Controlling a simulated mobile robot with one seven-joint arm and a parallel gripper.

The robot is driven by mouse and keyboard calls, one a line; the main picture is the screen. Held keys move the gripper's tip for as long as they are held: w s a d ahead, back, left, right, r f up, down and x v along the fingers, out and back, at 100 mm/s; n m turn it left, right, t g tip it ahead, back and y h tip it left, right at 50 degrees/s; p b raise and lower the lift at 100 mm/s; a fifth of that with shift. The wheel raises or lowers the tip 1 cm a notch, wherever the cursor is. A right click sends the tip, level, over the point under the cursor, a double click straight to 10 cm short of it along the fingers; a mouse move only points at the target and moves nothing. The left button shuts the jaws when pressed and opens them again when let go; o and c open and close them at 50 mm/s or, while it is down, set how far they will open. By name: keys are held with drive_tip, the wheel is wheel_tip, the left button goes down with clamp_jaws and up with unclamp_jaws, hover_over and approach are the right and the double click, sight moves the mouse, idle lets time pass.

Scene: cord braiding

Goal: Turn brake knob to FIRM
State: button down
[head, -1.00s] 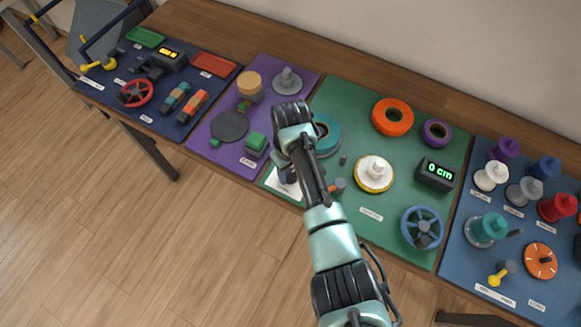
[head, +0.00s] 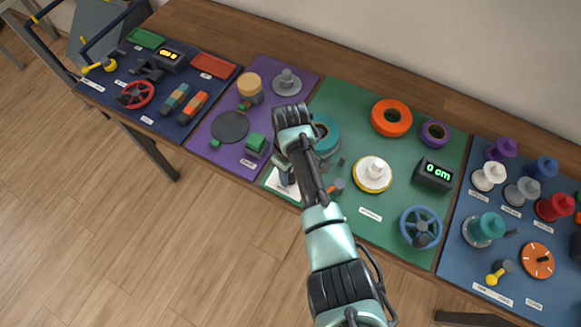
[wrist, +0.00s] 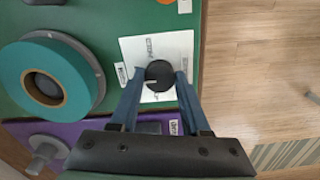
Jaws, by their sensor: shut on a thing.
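The brake knob (wrist: 159,75) is a dark round knob with a pale pointer line, on a white label plate (wrist: 130,50) with small print at its edges. In the wrist view the pointer line points left. My gripper (wrist: 157,78) has its two blue fingers closed on opposite sides of the knob. In the head view my gripper (head: 288,172) is over the white plate (head: 272,184) at the front left of the green mat, and my arm hides most of the knob. I cannot read which mark the pointer faces.
A teal tape roll (wrist: 28,75) on a grey disc stands beside the plate. A white and yellow spool (head: 373,172), a blue handwheel (head: 420,227) and a display reading 0 cm (head: 434,175) are farther right. The table's front edge is close to the plate.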

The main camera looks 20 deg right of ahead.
drive_tip(key=shift+c, duration=1.9)
unclamp_jaws()
drive_tip(key=shift+r, duration=0.1)
wheel_tip(320, 180, up, 13)
